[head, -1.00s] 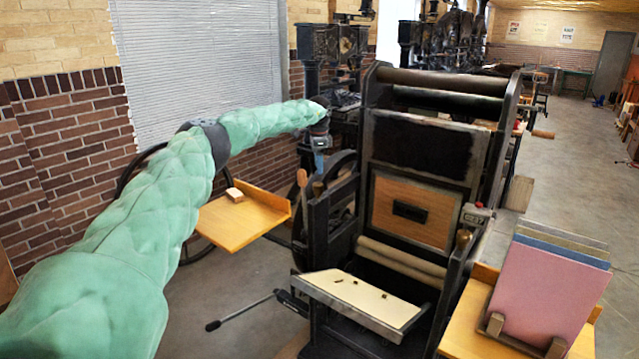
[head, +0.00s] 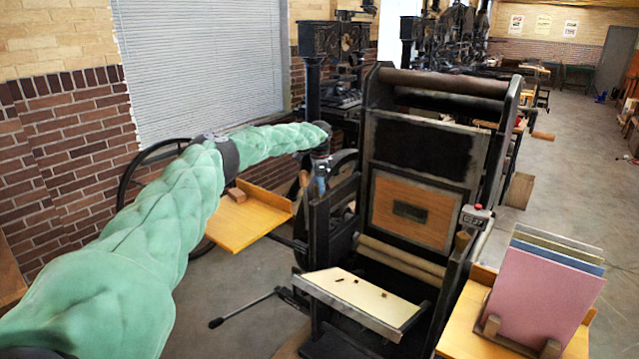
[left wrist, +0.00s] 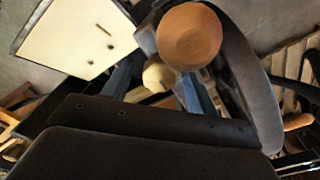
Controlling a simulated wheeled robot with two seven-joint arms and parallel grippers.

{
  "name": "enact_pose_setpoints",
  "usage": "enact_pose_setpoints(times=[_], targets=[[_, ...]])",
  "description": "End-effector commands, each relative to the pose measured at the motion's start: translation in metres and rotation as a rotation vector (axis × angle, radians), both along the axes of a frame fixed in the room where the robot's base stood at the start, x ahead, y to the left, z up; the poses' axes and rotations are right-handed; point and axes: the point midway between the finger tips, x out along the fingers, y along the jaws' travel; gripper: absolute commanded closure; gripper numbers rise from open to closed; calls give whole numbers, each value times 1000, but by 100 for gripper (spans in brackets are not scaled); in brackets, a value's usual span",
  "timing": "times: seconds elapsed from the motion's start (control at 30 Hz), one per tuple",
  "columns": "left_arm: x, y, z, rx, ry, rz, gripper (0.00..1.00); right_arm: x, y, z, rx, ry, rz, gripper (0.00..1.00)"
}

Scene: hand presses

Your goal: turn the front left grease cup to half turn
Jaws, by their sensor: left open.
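My left gripper (head: 320,186) is open and points down at the top of the press's left side frame. In the left wrist view its two blue fingers (left wrist: 158,80) stand apart, with a small pale rounded knob (left wrist: 158,75) showing between them. I cannot tell whether they touch it. A larger round wooden knob (left wrist: 188,37) is beside it, nearer the camera. I cannot tell for sure which of these is the front left grease cup. In the head view a brown wooden handle (head: 303,179) shows just left of the gripper. My right gripper is not in view.
The press (head: 415,190) stands upright with a cream feed board (head: 365,298) in front. A wooden side shelf (head: 240,222) carries a small block. A right-hand table (head: 468,320) holds a rack of coloured boards (head: 535,290). A wooden knob (head: 463,240) tops the right side.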

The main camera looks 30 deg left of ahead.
Motion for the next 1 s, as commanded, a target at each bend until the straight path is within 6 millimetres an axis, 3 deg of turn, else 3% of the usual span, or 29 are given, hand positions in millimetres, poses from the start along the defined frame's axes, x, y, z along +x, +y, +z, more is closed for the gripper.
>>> enact_pose_setpoints(times=[0.1,0.3,0.67,1.0], targets=[[0,0,0,0,0,0,45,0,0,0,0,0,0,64],[0,0,0,0,0,0,85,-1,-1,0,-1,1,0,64],[0,0,0,0,0,-45,86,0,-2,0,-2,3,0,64],[1,0,-1,0,-1,-279,86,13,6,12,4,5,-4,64]])
